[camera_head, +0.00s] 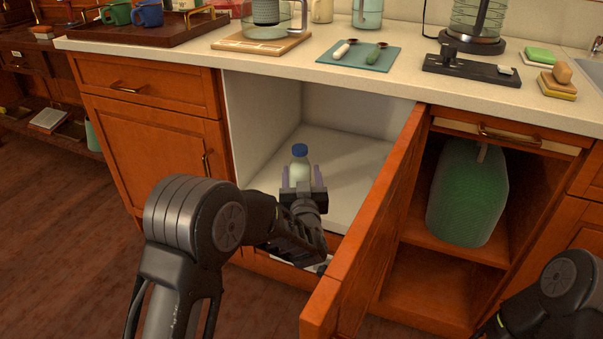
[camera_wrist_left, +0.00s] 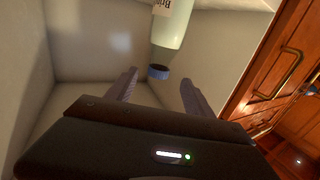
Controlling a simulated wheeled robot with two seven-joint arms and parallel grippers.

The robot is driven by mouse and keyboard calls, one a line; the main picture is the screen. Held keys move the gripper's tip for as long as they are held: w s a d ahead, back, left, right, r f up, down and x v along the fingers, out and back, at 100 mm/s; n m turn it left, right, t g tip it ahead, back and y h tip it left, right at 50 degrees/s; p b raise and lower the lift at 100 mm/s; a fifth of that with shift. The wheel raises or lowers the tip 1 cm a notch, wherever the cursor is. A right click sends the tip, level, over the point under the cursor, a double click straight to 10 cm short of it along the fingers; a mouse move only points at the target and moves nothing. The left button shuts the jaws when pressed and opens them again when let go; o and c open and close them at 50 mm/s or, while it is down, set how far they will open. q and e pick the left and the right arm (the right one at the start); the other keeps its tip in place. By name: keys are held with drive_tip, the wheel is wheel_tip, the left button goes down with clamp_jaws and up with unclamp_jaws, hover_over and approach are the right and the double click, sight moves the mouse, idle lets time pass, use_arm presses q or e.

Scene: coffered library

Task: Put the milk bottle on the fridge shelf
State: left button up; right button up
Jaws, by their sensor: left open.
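The milk bottle (camera_head: 300,166), pale with a blue cap, stands upright inside the white-lined fridge compartment, on its pale shelf (camera_head: 350,160). In the left wrist view the bottle (camera_wrist_left: 172,25) shows at the top with its label partly cut off and its blue cap (camera_wrist_left: 158,72) towards me. My left gripper (camera_head: 304,180) is inside the compartment's opening, in front of the bottle. It is open, its two fingers apart with the cap between the tips in the wrist view (camera_wrist_left: 158,82). The bottle's lower part is hidden behind the gripper in the head view. My right gripper is out of view.
The open wooden door (camera_head: 370,220) stands right of the compartment, close to my left gripper. The counter (camera_head: 420,85) above holds a tray (camera_head: 150,32), a teal mat (camera_head: 357,57) and a coffee maker. A green container (camera_head: 468,195) sits in the cabinet further right.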

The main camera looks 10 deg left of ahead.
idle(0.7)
use_arm(q)
drive_tip(key=s+f+g+h, duration=0.25)
drive_tip(key=s+f, duration=0.25)
drive_tip(key=f, duration=0.4)
drive_tip(key=s+d+f+m+g+h, duration=0.1)
drive_tip(key=s+f+g, duration=0.3)
drive_tip(key=f, duration=0.5)
drive_tip(key=s+f+g+h, duration=0.1)
drive_tip(key=s+f, duration=0.5)
drive_tip(key=f, duration=0.2)
drive_tip(key=s+d+f+g+h, duration=0.1)
drive_tip(key=s+d+f+g, duration=0.1)
drive_tip(key=s, duration=0.6)
drive_tip(key=s+d+f+g+h, duration=0.1)
drive_tip(key=s+f+g, duration=0.2)
drive_tip(key=s, duration=0.6)
drive_tip(key=s+d+f+g+h, duration=0.2)
drive_tip(key=s+f, duration=0.3)
drive_tip(key=s, duration=0.4)
drive_tip(key=shift+d+g, duration=0.35)
drive_tip(key=shift+g, duration=0.4)
drive_tip(key=shift+w, duration=0.1)
drive_tip(key=shift+c, duration=0.4)
